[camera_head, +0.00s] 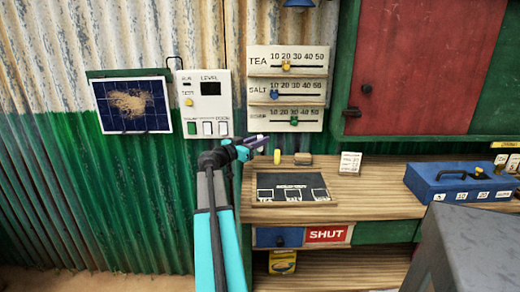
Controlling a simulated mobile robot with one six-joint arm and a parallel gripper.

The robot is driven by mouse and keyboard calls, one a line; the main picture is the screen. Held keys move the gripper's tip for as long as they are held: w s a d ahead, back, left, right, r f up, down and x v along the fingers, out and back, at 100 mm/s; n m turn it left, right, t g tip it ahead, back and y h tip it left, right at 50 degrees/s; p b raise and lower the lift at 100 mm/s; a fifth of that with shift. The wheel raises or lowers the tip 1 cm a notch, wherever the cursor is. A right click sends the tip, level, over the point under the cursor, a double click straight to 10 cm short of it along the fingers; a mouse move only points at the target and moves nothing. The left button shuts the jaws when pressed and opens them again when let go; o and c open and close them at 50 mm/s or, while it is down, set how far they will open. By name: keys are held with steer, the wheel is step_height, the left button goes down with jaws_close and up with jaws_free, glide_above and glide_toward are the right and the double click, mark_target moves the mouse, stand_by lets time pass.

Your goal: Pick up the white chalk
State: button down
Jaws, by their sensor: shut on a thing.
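My gripper (257,142) is at the end of my teal arm, in front of the wall just above the back of the wooden counter. Its dark purple fingers point right and are shut on a small pale piece (262,149) that looks like the white chalk. The fingers hide most of it. A yellow chalk (277,158) stands just right of and below the fingertips, and a small brown block (303,159) is beside it. A dark slate board (292,188) with white labelled squares lies on the counter in front of them.
A slider panel (287,87) marked TEA and SALT and a white switch panel (205,103) hang on the wall close to my gripper. A blue box (461,180) stands at the counter's right. A small white card (350,163) stands near the back. The counter's middle right is clear.

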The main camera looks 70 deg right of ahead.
steer(key=shift+s+a+r, duration=0.15)
steer(key=shift+a+r, duration=0.1)
steer(key=shift+r, duration=0.05)
steer(key=s+a+b, duration=0.3)
steer(key=s+a, duration=0.2)
steer(key=a, duration=0.7)
steer(key=shift+a+f+b, duration=0.2)
steer(key=shift+a+b, duration=0.15)
steer(key=shift+a, duration=0.05)
steer(key=b, duration=0.3)
steer(key=a+b, duration=0.1)
steer(key=b, duration=0.2)
steer(key=shift+s+a+b, duration=0.25)
steer(key=shift+b, duration=0.05)
steer(key=a+b, duration=0.1)
steer(key=b, duration=0.2)
steer(key=s+a+b, duration=0.1)
steer(key=a+b, duration=0.1)
steer(key=b, duration=0.1)
steer(key=shift+s+a+r, duration=0.1)
steer(key=shift+s+a, duration=0.05)
